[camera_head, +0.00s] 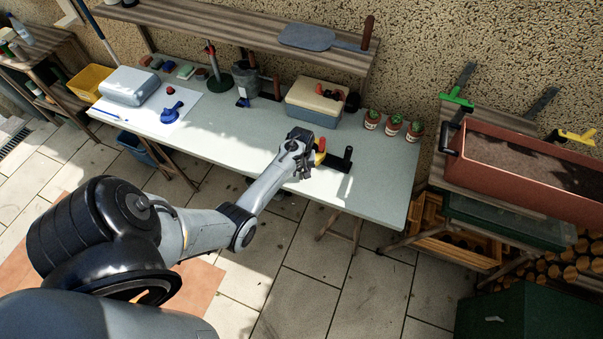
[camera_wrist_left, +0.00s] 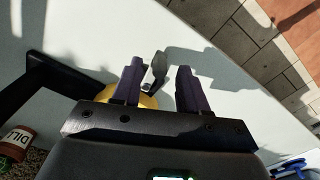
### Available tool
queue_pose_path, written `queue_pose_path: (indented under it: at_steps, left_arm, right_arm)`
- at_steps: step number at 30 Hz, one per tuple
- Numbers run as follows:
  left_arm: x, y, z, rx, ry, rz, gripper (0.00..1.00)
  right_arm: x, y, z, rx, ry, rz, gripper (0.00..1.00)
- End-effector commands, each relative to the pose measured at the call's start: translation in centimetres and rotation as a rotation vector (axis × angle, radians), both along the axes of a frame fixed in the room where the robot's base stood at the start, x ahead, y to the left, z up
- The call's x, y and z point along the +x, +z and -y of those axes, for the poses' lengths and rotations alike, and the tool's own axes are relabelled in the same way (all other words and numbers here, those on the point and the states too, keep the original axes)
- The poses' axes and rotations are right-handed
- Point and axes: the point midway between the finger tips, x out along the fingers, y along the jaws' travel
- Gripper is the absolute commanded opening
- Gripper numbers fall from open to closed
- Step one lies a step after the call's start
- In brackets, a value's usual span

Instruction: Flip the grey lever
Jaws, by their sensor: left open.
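My left gripper (camera_head: 303,163) is over the right part of the workbench. In the left wrist view its two dark fingers (camera_wrist_left: 159,78) are apart and empty. A small grey lever (camera_wrist_left: 159,66) shows between the fingertips in that view, standing on or beside a yellow round part (camera_wrist_left: 148,101); the fingers hide some of that part. I cannot tell how far below the fingertips the lever is. My right gripper is not in view.
The workbench (camera_head: 245,150) is clear toward its front edge. Small potted plants (camera_head: 393,124) stand at the back right, one labelled dill (camera_wrist_left: 16,138) in the wrist view. A toolbox (camera_head: 314,100) stands behind the gripper. A shelf (camera_head: 240,35) runs above the bench's back.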

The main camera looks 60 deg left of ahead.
Motion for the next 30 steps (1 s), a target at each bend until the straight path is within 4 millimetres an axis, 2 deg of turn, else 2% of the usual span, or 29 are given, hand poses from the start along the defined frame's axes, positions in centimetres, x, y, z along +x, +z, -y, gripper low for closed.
queue_pose_path:
  at_steps: [6, 15, 17, 24, 30]
  left_arm:
    - [0.0, -1.4, 0.0, 0.000, -0.001, 0.001, 0.43]
    - [0.0, -1.6, 0.0, 0.000, -0.001, 0.001, 0.43]
    - [0.0, -1.6, 0.0, 0.000, -0.001, 0.001, 0.37]
    - [0.0, -1.6, 0.0, 0.000, -0.001, 0.001, 0.00]
    - [0.0, -1.6, 0.0, 0.001, 0.002, 0.000, 0.00]
  right_arm:
    - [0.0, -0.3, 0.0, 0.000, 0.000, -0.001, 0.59]
    - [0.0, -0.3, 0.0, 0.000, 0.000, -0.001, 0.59]
    - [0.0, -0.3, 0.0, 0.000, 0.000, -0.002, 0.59]
    - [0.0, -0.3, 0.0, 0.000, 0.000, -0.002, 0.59]
    - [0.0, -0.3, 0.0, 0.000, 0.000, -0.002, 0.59]
